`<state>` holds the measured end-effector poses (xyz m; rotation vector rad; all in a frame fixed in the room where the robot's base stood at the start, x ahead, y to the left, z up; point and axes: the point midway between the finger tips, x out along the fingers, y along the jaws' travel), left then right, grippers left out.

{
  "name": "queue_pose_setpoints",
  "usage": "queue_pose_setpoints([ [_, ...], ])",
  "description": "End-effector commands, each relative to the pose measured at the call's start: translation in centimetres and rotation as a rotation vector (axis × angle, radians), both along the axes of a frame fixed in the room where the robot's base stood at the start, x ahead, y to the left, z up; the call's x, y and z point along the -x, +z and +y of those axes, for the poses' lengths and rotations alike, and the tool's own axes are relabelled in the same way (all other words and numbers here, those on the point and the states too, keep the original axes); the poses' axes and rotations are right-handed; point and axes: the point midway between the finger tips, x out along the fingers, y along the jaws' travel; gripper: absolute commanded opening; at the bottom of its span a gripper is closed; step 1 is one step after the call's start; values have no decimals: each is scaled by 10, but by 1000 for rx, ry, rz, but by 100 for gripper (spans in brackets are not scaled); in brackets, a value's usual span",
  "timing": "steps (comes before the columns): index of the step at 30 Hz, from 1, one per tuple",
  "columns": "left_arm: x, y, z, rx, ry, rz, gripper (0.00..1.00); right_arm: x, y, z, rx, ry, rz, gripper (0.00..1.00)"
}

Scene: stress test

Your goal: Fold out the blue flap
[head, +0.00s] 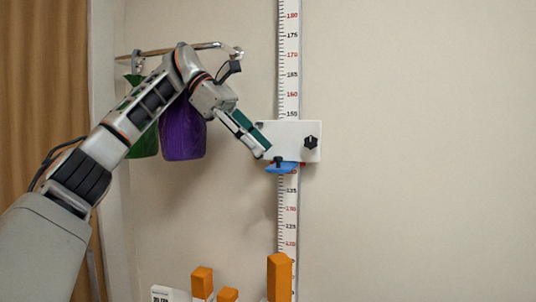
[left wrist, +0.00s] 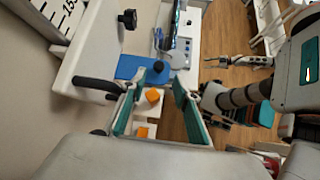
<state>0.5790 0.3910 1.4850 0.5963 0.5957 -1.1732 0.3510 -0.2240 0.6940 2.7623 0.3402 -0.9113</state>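The blue flap (head: 282,168) sits at the lower edge of a white plate (head: 291,132) on the wall ruler, roughly level, with a small black piece on top. In the left wrist view the blue flap (left wrist: 138,67) lies just beyond the fingertips, next to a black handle-like piece (left wrist: 98,85). My left gripper (head: 265,150) is in front of the plate's left part, just above and left of the flap. In the left wrist view its teal-padded fingers (left wrist: 158,84) are apart with nothing between them. Whether a finger touches the plate is unclear.
A black knob (head: 311,142) is on the plate's right side. Green (head: 146,144) and purple (head: 183,135) bags hang from a rail behind my left arm. Orange blocks (head: 279,277) stand below. The wall to the right is clear.

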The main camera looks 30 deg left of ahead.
Motion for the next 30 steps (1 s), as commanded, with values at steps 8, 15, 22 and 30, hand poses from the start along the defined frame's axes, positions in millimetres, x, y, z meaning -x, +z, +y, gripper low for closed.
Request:
queue_pose_setpoints([
  [8,7,18,16,0,1,-1,31,-1,0,0,-1,0,-1,40],
  [15,8,20,18,0,-1,1,31,-1,1,0,-1,0,-2,40],
  [22,8,20,18,0,-1,1,31,-1,1,0,-1,0,-2,40],
  [30,8,20,18,0,-1,1,31,-2,2,0,-1,0,-5,40],
])
